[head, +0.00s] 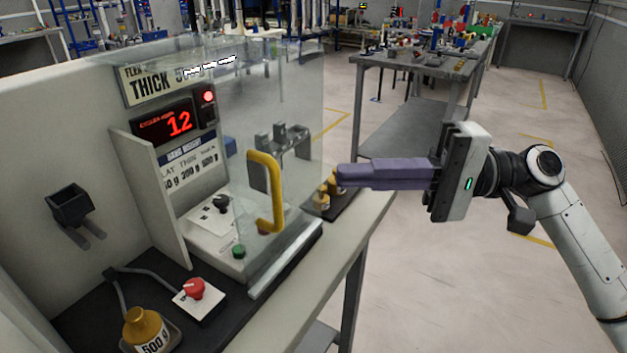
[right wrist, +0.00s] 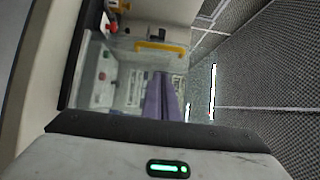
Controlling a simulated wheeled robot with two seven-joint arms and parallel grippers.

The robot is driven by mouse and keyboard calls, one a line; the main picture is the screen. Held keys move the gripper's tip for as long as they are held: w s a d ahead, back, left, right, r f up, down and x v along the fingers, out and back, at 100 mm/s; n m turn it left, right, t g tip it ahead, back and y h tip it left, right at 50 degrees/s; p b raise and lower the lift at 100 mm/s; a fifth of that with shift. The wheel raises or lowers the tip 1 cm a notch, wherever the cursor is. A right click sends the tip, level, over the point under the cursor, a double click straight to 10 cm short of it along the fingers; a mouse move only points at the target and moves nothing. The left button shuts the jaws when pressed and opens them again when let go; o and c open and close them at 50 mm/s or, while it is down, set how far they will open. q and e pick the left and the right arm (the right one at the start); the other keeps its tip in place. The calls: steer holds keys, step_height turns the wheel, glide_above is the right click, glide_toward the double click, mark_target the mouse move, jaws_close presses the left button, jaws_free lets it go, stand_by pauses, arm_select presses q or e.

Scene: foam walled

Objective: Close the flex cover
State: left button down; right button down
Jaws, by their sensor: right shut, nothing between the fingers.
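The flex cover (head: 303,95) is a clear panel on the flex test machine, with a yellow handle (head: 275,190) on its front. Its lower edge appears to be near the grey strip at the machine's front, but I cannot tell whether it touches. My right gripper (head: 341,176) has long purple fingers, shut and empty. It is to the right of the cover and handle, apparently apart from the handle. In the right wrist view the yellow handle (right wrist: 160,47) lies beyond the purple fingertips (right wrist: 160,75). My left gripper is not in view.
A red-knobbed switch box (head: 199,297) and a brass 500 g weight (head: 147,331) stand at the front left. Small brass weights (head: 325,193) stand on a dark tray near my right fingertips. A cluttered workbench (head: 405,70) is behind. The floor at right is clear.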

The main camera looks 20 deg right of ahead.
arm_select(q)
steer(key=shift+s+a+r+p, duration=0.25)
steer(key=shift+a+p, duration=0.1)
steer(key=shift+p, duration=0.25)
arm_select(e)
steer(key=a, duration=0.7)
steer(key=shift+s, duration=0.35)
